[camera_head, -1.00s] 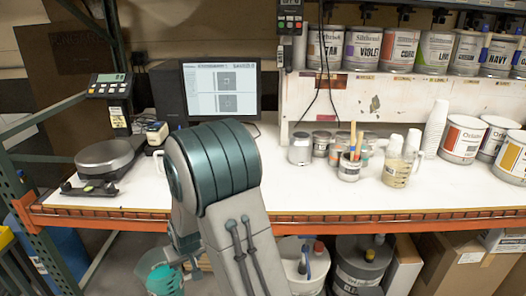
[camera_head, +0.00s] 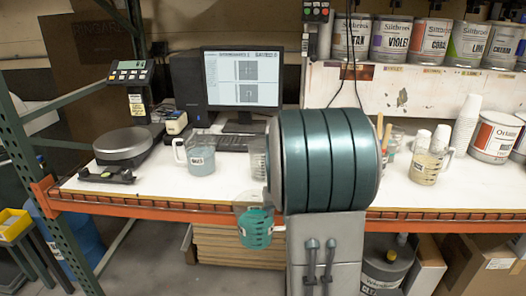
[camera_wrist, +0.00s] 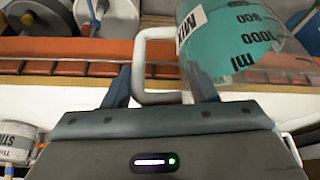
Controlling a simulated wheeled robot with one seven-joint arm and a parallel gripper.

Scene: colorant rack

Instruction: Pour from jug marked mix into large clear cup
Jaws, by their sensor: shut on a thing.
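The jug marked MIX (camera_wrist: 230,38) holds teal liquid and shows large at the top of the wrist view. My gripper (camera_wrist: 163,86) is shut on its white handle (camera_wrist: 146,62). In the head view the jug (camera_head: 255,226) hangs in front of the bench's front edge, roughly upright, partly behind my arm. My gripper is hidden there by my arm. A clear graduated container (camera_head: 257,160), perhaps the large clear cup, stands on the bench, mostly hidden behind my arm. I cannot tell its contents.
A labelled jug with pale blue liquid (camera_head: 200,158) stands left of the clear container. A scale (camera_head: 123,143) is further left. A jug with beige contents and cups (camera_head: 425,168) stands at right. The orange bench edge (camera_head: 150,203) runs below the jugs.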

